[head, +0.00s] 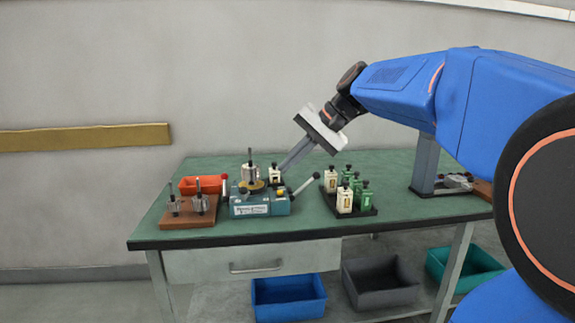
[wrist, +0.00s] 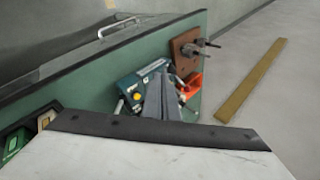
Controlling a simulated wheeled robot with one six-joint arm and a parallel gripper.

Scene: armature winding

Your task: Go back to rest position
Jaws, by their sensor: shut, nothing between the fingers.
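My gripper (head: 284,168) is at the end of my blue arm, over the green-topped workbench (head: 395,213). Its grey fingers are together with nothing between them, pointing down and left. The fingertips appear close to the teal winding machine (head: 247,207), beside a small cream part (head: 275,174); I cannot tell whether they touch anything. In the wrist view the fingers (wrist: 163,82) overlap the machine (wrist: 130,84) and hide part of it.
A wooden block with metal pegs (head: 189,212) and an orange bin (head: 200,184) stand at left. A dark tray (head: 369,211) holds several cream and green parts. A grey post (head: 424,165) stands at right. Blue (head: 289,298), grey (head: 380,284) and teal (head: 465,266) bins are below.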

